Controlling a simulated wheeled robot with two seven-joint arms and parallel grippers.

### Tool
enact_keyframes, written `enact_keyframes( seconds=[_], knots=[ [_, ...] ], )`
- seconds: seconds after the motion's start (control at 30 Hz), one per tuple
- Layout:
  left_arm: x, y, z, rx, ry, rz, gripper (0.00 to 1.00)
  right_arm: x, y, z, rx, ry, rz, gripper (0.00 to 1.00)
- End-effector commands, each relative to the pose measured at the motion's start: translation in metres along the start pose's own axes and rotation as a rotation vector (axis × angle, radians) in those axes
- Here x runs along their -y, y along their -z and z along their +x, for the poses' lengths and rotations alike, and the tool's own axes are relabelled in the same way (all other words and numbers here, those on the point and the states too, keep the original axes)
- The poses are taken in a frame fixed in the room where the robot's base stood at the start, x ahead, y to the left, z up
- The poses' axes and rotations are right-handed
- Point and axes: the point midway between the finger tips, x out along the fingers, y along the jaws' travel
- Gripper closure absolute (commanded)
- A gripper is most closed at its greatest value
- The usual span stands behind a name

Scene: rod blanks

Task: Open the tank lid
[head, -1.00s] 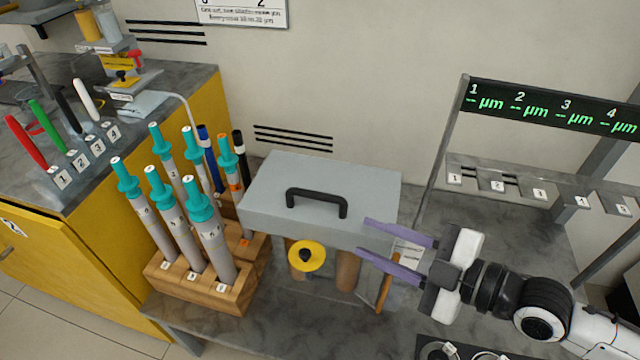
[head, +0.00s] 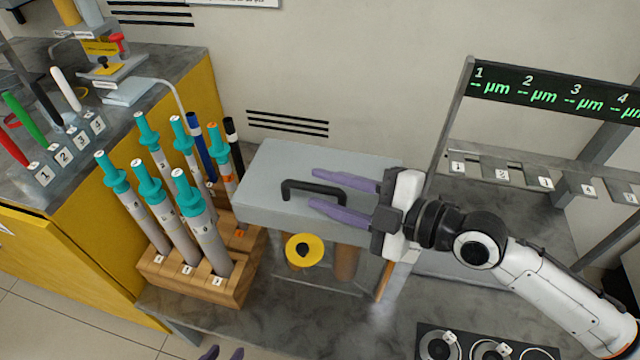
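The tank lid (head: 270,166) is a grey, flat-topped cover with a black bar handle (head: 288,188). It sits level on top of the tank (head: 322,276). My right gripper (head: 314,188) reaches in from the right over the lid. Its two purple fingers are apart, one on the far side of the handle and one towards its near side, with the handle's right part between or under them. I cannot tell whether they touch it. Only the purple fingertips of my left gripper (head: 222,354) show at the bottom edge, apart and empty.
A wooden rack (head: 232,292) with several teal-capped tubes stands close left of the tank. A yellow disc with a black knob (head: 304,250) is at the tank's front. A display frame (head: 545,97) with numbered hooks stands right. A black tray (head: 430,332) lies front right.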

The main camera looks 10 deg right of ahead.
Motion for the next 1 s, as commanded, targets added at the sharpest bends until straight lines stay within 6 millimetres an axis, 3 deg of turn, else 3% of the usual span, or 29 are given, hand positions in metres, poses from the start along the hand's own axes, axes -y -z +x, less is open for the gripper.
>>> enact_keyframes(
  seconds=[0.2, 0.5, 0.7, 1.0],
  knots=[
    [0.0, 0.001, -0.001, -0.002, 0.0, 0.001, 0.69, 0.0, 0.001, 0.015, -0.001, 0.0, 0.0, 0.69],
    [0.0, 0.003, -0.001, -0.004, 0.0, 0.0, 0.69, 0.0, 0.0, 0.016, 0.0, 0.0, -0.001, 0.69],
    [0.0, 0.004, -0.001, -0.006, 0.0, 0.0, 0.69, 0.0, 0.0, 0.016, 0.0, 0.0, 0.0, 1.0],
    [0.0, 0.006, -0.002, -0.009, 0.0, -0.001, 0.69, -0.002, 0.0, 0.016, 0.0, 0.003, 0.005, 1.0]
  ],
)
